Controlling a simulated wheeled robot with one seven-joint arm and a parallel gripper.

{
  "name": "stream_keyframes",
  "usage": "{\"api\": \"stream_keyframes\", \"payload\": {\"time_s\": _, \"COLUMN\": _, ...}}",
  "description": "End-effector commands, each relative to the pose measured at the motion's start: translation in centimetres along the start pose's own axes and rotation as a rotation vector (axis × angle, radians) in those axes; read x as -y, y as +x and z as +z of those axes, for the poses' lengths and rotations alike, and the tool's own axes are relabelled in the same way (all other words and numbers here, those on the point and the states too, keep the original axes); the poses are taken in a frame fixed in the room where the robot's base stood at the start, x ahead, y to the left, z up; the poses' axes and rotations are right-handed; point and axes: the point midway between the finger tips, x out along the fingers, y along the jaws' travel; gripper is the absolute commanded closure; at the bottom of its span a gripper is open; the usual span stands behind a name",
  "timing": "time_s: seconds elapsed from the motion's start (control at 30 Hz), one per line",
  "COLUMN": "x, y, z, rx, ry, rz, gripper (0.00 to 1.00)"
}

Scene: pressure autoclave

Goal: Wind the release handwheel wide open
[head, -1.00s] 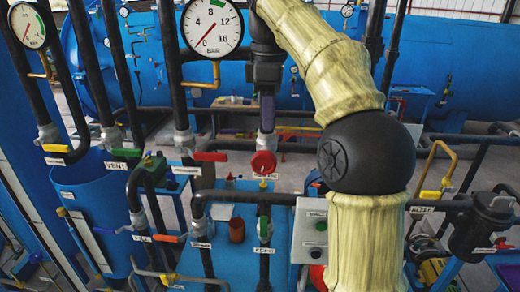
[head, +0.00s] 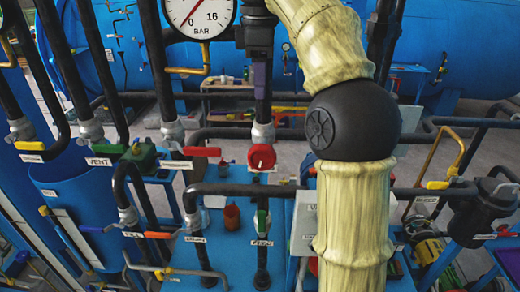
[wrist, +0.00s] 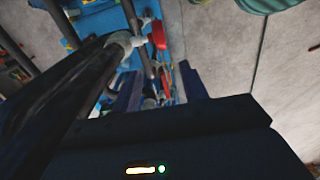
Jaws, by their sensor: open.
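A red round handwheel (head: 262,157) sits on a vertical black pipe, under a grey collar, near the middle of the head view. It looks like the release handwheel, but its label is too small to read. No contact with the handwheel is visible.
A pressure gauge (head: 200,12) is above left of the handwheel. A red lever (head: 200,151) is close on its left, and a green-handled valve (head: 262,223) is below. Black pipes crowd both sides. A black canister (head: 478,213) stands at the right. A blue vessel spans the back.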

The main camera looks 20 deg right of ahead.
Motion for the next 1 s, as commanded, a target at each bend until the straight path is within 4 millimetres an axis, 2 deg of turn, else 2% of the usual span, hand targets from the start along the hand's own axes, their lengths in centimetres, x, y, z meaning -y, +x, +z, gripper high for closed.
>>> {"api": "stream_keyframes", "payload": {"time_s": 0.17, "x": 0.0, "y": 1.3, "z": 0.0, "rx": 0.001, "ry": 0.001, "rz": -0.002, "gripper": 0.56}}
{"api": "stream_keyframes", "payload": {"time_s": 1.0, "x": 0.1, "y": 12.3, "z": 0.0, "rx": 0.001, "ry": 0.0, "rz": -0.003, "gripper": 0.56}}
